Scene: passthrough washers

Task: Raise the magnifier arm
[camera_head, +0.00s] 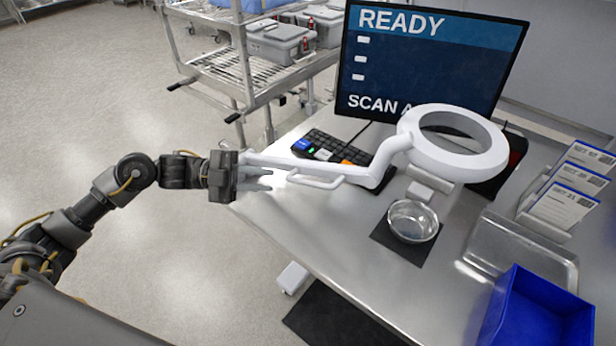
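The white magnifier has a ring-shaped head (491,157) over the metal table. Its jointed arm (375,170) reaches left from the ring, low above the table edge, with a loop handle (318,183) on its near side. My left gripper (268,172) comes in from the left, level with the arm's left end. Its pale fingers point right, close to the handle. They blend with the white arm, so I cannot tell whether they touch it or how far apart they are. My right gripper is out of view.
The table (325,235) holds a monitor (430,60) reading READY, a keyboard (325,147), a metal bowl (413,221), a metal tray (520,250), a card rack (565,200) and a blue bin (540,310). A wire cart (240,75) stands behind. Floor at left is clear.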

